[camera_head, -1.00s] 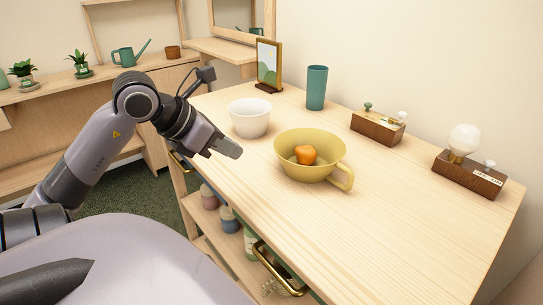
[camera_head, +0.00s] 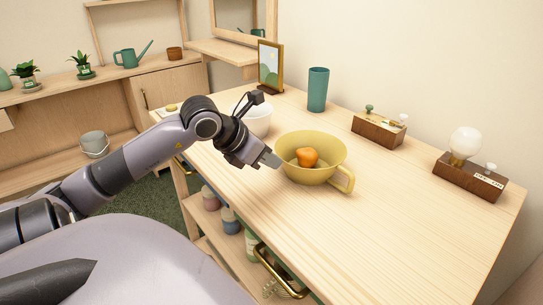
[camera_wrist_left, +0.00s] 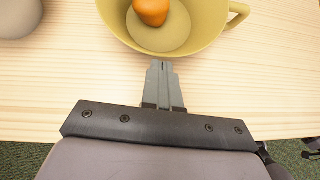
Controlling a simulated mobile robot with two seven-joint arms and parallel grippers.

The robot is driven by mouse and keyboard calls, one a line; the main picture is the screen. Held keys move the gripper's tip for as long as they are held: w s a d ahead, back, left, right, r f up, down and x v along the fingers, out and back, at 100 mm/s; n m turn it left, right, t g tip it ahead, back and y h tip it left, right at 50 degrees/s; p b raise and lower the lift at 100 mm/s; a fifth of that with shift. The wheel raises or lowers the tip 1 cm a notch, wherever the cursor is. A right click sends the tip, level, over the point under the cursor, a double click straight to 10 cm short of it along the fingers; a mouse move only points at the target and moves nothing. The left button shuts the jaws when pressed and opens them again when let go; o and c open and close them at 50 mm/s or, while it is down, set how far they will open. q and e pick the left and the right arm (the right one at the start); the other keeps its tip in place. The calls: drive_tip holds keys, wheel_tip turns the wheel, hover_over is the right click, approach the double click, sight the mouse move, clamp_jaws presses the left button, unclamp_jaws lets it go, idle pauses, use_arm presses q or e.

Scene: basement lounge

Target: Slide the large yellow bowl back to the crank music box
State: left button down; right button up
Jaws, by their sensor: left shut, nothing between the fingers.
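The large yellow bowl (camera_head: 318,169) stands upright on the wooden table, with its handle toward the front right and an orange lump (camera_head: 307,157) inside. It also shows in the left wrist view (camera_wrist_left: 208,38). The crank music box (camera_head: 379,130) is probably the small wooden box with a green knob near the wall, behind and right of the bowl. My left gripper (camera_head: 272,160) is shut and empty, its tips right at the bowl's near left side. In the left wrist view the shut fingertips (camera_wrist_left: 160,66) meet the bowl's edge; I cannot tell whether they touch. My right gripper is not visible.
A white bowl (camera_head: 258,120) stands behind my left wrist. A teal cup (camera_head: 317,90) and a picture frame (camera_head: 269,66) stand at the back. A wooden base with a bulb (camera_head: 468,177) is at the right. The table between the yellow bowl and the wooden box is clear.

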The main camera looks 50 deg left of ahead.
use_arm(q)
drive_tip(key=shift+w, duration=0.25)
idle(0.3)
drive_tip(key=shift+w+d+r, duration=0.1)
drive_tip(key=shift+w+d, duration=0.15)
drive_tip(key=shift+w, duration=0.95)
drive_tip(key=shift+w+d, duration=0.2)
drive_tip(key=shift+w, duration=0.95)
drive_tip(key=p, duration=0.1)
approach(320, 140)
drive_tip(key=d+f, duration=0.2)
drive_tip(key=w+d+f, duration=0.1)
drive_tip(key=d, duration=0.1)
drive_tip(key=shift+w+d+f, duration=0.1)
drive_tip(key=shift+d+f, duration=0.1)
drive_tip(key=shift+f, duration=0.2)
drive_tip(key=shift+w+d, duration=0.15)
drive_tip(key=shift+w, duration=0.55)
drive_tip(key=shift+s+f, duration=0.1)
